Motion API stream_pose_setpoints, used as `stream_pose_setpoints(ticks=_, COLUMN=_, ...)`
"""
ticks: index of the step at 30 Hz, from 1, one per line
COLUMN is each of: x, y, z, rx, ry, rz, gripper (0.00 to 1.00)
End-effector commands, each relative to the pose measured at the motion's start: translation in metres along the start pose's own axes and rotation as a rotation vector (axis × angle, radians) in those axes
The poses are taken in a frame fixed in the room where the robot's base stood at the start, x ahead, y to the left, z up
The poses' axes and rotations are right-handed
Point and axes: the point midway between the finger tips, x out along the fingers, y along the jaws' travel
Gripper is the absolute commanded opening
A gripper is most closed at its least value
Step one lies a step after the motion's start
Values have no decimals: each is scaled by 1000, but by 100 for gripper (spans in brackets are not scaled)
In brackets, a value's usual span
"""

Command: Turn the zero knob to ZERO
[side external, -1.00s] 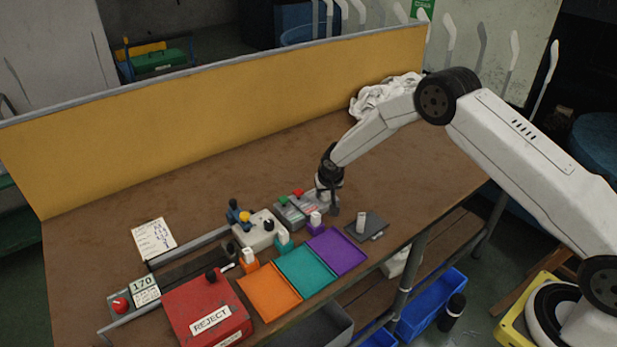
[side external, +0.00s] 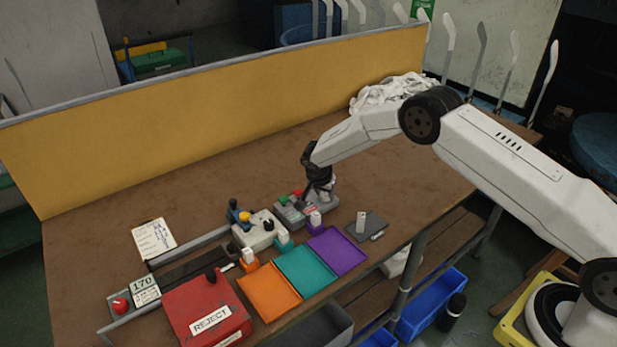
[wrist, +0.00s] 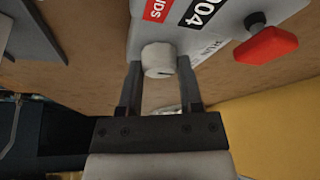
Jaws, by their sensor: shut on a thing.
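A white round knob (wrist: 158,60) with a short dark mark stands on a grey control box (wrist: 200,12) in the wrist view. My gripper (wrist: 160,75) has one finger on each side of this knob and is shut on it. The box face beside it carries printed lettering, partly cut off; I cannot read a ZERO mark there. In the side view my gripper (side external: 322,195) is at the right end of the grey box (side external: 293,213), and my fingers and wrist hide the knob.
A red lever (wrist: 266,45) sits close to the right finger in the wrist view. In the side view, a white box with knobs (side external: 260,232), a purple tray (side external: 337,251) and a grey plate with a small post (side external: 366,226) are nearby.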

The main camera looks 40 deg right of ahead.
Motion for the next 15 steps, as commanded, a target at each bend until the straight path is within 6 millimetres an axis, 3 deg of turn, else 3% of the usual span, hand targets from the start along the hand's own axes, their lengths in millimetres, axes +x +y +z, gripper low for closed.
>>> stream_pose_setpoints(ticks=15, x=1, y=-3, z=-1, rx=453, ry=0, rz=186, gripper=0)
